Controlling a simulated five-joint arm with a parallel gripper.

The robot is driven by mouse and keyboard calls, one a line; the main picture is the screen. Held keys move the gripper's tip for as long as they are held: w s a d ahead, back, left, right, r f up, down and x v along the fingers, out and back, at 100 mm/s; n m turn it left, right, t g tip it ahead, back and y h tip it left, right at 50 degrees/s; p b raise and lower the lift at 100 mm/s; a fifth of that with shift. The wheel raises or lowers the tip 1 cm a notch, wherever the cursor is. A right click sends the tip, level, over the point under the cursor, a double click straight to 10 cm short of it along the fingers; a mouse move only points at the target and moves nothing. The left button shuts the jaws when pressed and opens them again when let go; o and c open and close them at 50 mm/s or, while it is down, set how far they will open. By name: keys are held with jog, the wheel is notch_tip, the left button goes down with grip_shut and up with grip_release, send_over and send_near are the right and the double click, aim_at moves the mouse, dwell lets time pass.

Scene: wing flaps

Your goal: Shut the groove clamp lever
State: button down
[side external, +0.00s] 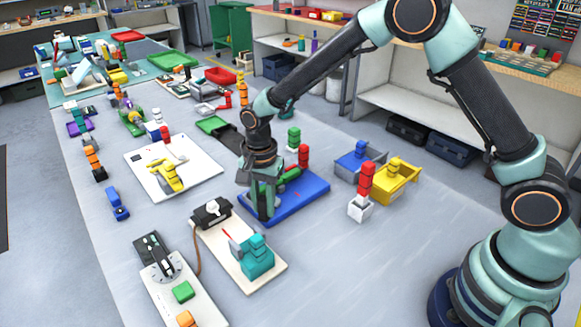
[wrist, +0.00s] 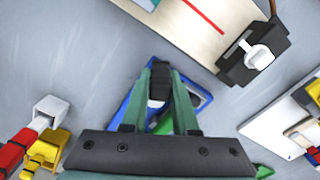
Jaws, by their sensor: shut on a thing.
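A blue base plate (side external: 303,202) lies on the grey table with a green part (side external: 292,174) on it, partly hidden by my gripper. My gripper (side external: 264,212) points down at the plate's left part. In the wrist view my gripper (wrist: 160,85) has its fingertips closed in on a small dark piece (wrist: 159,82) above the blue plate (wrist: 203,98). I take this piece for the clamp lever, but its shape is mostly hidden between the fingers. A green part (wrist: 165,124) shows between the fingers. I cannot tell the lever's angle.
A cream board (side external: 215,240) with a black switch box (side external: 211,211) and a teal block (side external: 257,255) lies close in front. A white board with a yellow clamp (side external: 166,179) is at left. Red, yellow and blue fixtures (side external: 367,178) stand at right.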

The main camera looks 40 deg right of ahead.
jog(key=n, duration=0.1)
jog(key=s+d+n, duration=0.1)
jog(key=n, duration=0.1)
jog(key=shift+s+n, duration=0.15)
jog(key=shift+n, duration=0.15)
jog(key=n, duration=0.1)
jog(key=d+n, duration=0.1)
jog(key=shift+s+n, duration=0.3)
jog(key=shift+s, duration=0.05)
jog(key=n, duration=0.1)
jog(key=d+n, duration=0.1)
jog(key=shift+s+n, duration=0.2)
jog(key=shift+n, duration=0.2)
jog(key=shift+s+d+n, duration=0.1)
jog(key=shift+d+n, duration=0.35)
jog(key=shift+n, duration=0.55)
jog(key=shift+d+n, duration=0.45)
jog(key=shift+n, duration=0.55)
jog(key=c, duration=0.7)
grip_release()
jog(key=shift+r, duration=0.15)
